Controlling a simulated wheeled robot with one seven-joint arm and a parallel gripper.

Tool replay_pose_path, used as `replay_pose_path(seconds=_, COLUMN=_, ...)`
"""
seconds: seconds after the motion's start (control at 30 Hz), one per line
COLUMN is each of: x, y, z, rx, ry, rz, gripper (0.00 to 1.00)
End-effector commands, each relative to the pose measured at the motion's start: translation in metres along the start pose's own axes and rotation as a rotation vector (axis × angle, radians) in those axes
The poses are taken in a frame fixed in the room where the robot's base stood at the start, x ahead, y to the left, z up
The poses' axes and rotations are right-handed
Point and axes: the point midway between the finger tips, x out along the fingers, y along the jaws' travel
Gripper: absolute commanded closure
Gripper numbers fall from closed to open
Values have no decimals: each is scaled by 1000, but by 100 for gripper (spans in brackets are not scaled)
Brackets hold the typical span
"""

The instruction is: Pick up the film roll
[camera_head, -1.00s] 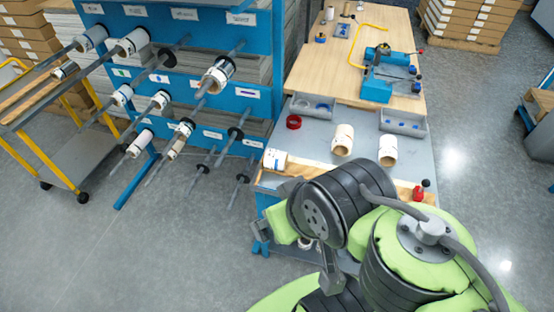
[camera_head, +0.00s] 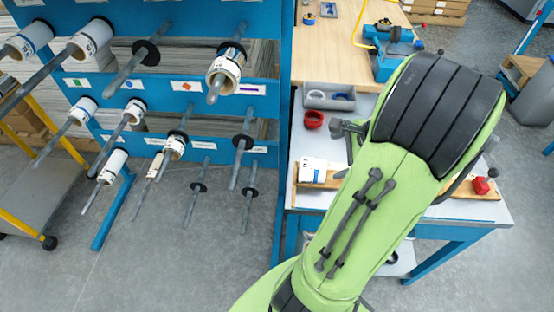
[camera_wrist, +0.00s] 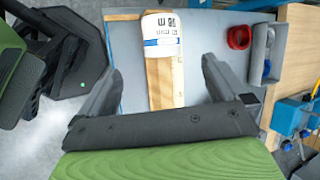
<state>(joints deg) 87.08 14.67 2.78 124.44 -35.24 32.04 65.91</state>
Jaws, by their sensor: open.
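A white film roll with a blue stripe and dark printing (camera_wrist: 162,36) lies at the end of a wooden strip in the wrist view. In the head view this white roll (camera_head: 312,171) is at the table's front left corner. My gripper (camera_wrist: 158,80) is open and empty. Its two fingers are apart on either side of the wooden strip, and the roll is ahead of them, between their lines. In the head view my arm hides much of the table and most of the gripper.
A red ring (camera_head: 313,119) and a grey bin (camera_head: 330,96) stand on the worktable (camera_head: 308,142) behind the roll. A blue rack (camera_head: 190,90) with several rolls on rods stands at the left. A blue tool (camera_head: 385,62) sits farther back.

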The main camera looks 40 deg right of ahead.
Motion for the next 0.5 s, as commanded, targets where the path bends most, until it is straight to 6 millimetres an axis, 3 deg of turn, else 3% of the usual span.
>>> replay_pose_path(seconds=0.03, x=3, y=4, z=-13, rx=57, ry=-4, rz=-14, gripper=0)
replay_pose_path(seconds=0.17, x=14, y=4, z=-19, rx=97, ry=-11, rz=-25, gripper=0)
replay_pose_path(seconds=0.5, x=96, y=3, z=-17, rx=90, ry=-11, rz=-20, gripper=0)
